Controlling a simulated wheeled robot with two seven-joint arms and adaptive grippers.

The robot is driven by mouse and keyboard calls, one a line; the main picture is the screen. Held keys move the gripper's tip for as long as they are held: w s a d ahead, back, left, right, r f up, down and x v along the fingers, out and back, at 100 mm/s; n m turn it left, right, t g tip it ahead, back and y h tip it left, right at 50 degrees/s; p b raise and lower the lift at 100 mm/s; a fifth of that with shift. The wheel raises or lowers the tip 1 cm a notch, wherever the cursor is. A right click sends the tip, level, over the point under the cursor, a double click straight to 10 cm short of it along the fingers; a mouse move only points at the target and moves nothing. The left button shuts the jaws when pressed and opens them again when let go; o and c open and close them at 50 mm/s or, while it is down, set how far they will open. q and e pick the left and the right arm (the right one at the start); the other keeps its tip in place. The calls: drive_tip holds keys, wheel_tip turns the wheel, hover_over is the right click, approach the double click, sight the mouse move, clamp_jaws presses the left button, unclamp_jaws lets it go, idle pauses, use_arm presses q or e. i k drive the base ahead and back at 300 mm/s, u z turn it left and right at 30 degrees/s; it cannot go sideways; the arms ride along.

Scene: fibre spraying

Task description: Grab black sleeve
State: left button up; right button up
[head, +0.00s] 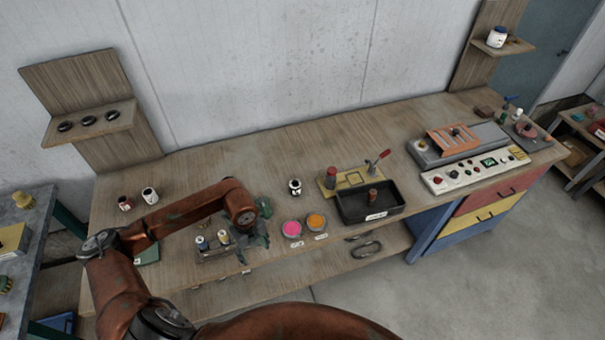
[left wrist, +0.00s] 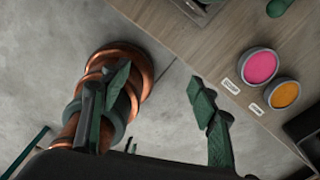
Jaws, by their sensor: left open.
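Three small black ring-like pieces lie in a row on the left wooden wall shelf: a left one (head: 65,126), a middle one (head: 88,121) and a right one (head: 111,116). They are too small to tell for sure which is the black sleeve. My left gripper (head: 258,238) hangs over the front part of the bench, well to the right of and below that shelf. In the left wrist view its green fingers (left wrist: 160,88) are spread apart with nothing between them. My right gripper is not in view.
A pink dish (head: 292,229) and an orange dish (head: 316,222) stand just right of my left gripper. A holder with spools (head: 215,250) is just left of it. A black tray (head: 345,214) and a control panel (head: 475,172) stand further right. The bench's back middle is clear.

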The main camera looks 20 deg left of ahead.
sight(295, 185)
drive_tip(key=i, duration=1.2)
